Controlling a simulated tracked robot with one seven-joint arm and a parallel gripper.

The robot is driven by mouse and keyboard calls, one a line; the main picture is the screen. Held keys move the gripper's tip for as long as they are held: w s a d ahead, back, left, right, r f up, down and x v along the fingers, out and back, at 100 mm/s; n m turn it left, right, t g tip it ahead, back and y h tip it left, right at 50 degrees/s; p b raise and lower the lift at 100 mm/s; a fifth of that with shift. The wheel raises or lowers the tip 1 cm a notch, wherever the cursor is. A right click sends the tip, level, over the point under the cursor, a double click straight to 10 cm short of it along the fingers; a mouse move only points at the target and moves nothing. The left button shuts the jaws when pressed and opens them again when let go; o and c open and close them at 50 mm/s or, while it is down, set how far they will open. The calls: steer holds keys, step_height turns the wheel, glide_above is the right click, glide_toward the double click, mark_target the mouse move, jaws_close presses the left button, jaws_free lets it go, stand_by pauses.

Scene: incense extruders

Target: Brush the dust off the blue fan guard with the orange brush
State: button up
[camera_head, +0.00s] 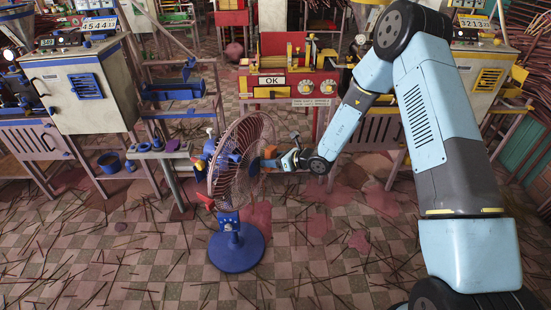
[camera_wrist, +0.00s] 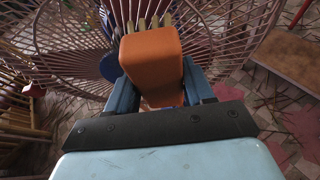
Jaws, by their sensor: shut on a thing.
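The fan guard (camera_head: 238,160) is a round wire cage on a blue pedestal fan (camera_head: 237,250), upright on the floor. Its wires look dusty pink-brown, with blue at the hub. My gripper (camera_head: 276,161) is at the guard's right side. In the wrist view, my gripper (camera_wrist: 154,85) is shut on the orange brush (camera_wrist: 151,60), one blue finger on each side. The brush's pale bristles point at the guard's wires (camera_wrist: 70,45) and overlap them in the picture. I cannot tell whether they touch.
A red machine with an OK sign (camera_head: 272,80) stands behind the fan. A white cabinet (camera_head: 80,85) and a small stand (camera_head: 165,152) are to the left. Thin sticks and pink powder litter the checkered floor (camera_head: 150,265). Floor in front of the fan is otherwise open.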

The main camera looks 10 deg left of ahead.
steer(key=shift+s+a, duration=0.35)
steer(key=shift+s, duration=0.7)
steer(key=shift+s+a, duration=0.35)
steer(key=shift+s, duration=0.7)
steer(key=shift+s+a, duration=0.35)
steer(key=shift+s, duration=0.7)
steer(key=s+d, duration=0.2)
steer(key=d, duration=0.3)
steer(key=shift+d, duration=0.35)
steer(key=shift+d, duration=0.1)
steer(key=d, duration=0.1)
steer(key=s+d, duration=0.1)
steer(key=shift+d, duration=0.3)
